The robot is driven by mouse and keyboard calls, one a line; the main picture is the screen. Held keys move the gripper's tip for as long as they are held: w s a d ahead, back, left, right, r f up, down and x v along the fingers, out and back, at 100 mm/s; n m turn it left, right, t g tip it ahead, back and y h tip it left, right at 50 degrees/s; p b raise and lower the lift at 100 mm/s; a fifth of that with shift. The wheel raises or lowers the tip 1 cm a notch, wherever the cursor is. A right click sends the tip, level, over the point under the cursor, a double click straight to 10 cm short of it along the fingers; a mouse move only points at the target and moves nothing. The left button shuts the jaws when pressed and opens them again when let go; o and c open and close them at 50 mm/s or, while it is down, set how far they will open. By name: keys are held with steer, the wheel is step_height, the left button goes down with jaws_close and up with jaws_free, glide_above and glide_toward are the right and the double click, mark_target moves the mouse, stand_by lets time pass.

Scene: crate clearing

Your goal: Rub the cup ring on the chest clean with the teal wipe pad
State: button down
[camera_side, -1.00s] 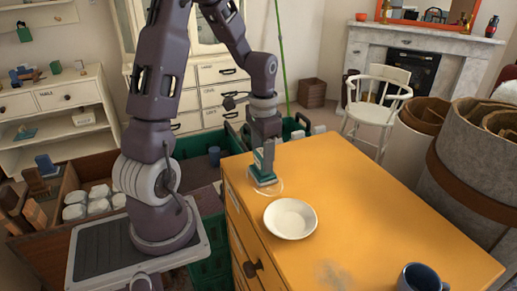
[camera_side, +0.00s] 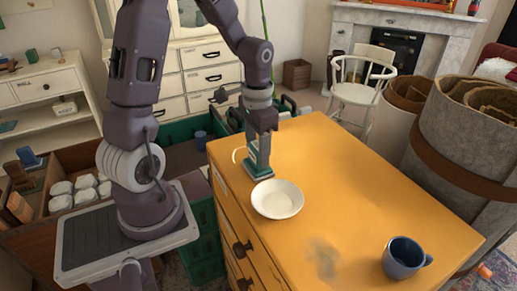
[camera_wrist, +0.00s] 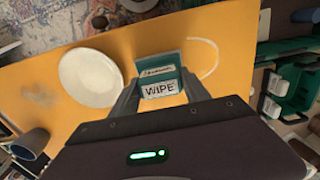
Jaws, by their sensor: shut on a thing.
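My gripper (camera_side: 259,152) is shut on the teal wipe pad (camera_side: 258,171), holding it upright at the chest top, close beside the white plate. The pad looks down on the surface. In the wrist view my gripper (camera_wrist: 161,93) has the pad (camera_wrist: 160,74) between its fingers, with a white "WIPE" label facing the camera. The cup ring (camera_side: 236,155) shows as a pale arc left of the pad, near the orange chest's (camera_side: 340,180) edge. In the wrist view the ring (camera_wrist: 216,58) is an open arc right of the pad.
The white plate (camera_side: 277,199) lies right beside the pad. A grey smudge (camera_side: 322,258) and a blue mug (camera_side: 404,258) are at the near end of the chest top. The top's middle and far right are clear.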

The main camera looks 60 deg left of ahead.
steer(key=shift+a, duration=5.2)
steer(key=shift+d, duration=6.05)
steer(key=shift+a, duration=6.1)
step_height(320, 180, up, 8)
